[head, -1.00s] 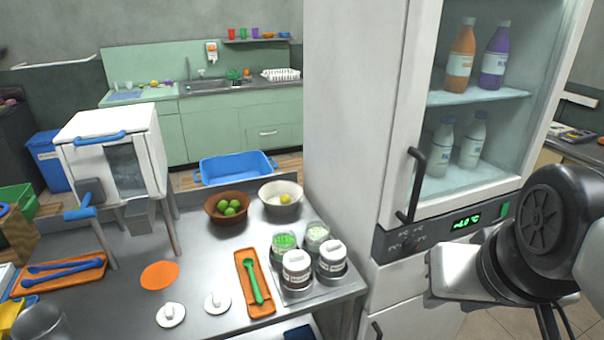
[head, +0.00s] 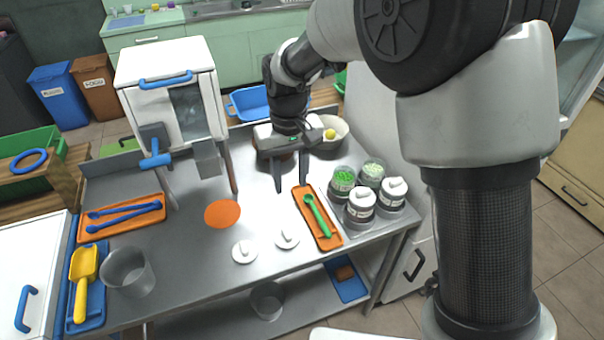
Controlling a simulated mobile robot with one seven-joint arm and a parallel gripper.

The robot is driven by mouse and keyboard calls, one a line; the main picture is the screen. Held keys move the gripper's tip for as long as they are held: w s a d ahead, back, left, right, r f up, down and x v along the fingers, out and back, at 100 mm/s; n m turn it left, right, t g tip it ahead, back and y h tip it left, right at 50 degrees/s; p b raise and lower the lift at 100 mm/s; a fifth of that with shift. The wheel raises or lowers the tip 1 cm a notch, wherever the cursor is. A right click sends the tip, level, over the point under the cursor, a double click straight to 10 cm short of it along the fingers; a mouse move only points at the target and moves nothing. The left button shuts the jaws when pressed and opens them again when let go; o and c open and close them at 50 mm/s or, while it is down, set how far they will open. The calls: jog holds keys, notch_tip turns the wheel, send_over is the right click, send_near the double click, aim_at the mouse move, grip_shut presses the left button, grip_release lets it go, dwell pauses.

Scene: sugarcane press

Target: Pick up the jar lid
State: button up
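Two white round jar lids with knobs lie flat on the steel table near its front edge: a left lid (head: 244,252) and a right lid (head: 287,239). My gripper (head: 292,187) points down with its two fingers apart and nothing between them. It is above the table, behind the right lid in the picture and apart from it. Two open jars, one with bright green contents (head: 343,180) and one with paler contents (head: 372,171), stand at the right with two white-lidded jars (head: 360,205) (head: 392,192).
An orange tray (head: 328,243) with a green spoon lies right of the lids. An orange disc (head: 222,213) lies left of them. The white press (head: 165,75) stands at the back left. A clear container (head: 128,272) stands at the front left. A white bowl (head: 342,126) is behind my gripper.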

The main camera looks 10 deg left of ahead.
send_over(287, 232)
jog(key=f, duration=1.3)
jog(key=shift+w+d+f, duration=0.1)
jog(key=shift+w+f, duration=0.1)
jog(key=shift+w, duration=0.05)
jog(key=shift+s+f, duration=0.2)
jog(key=shift+f, duration=2.4)
grip_shut()
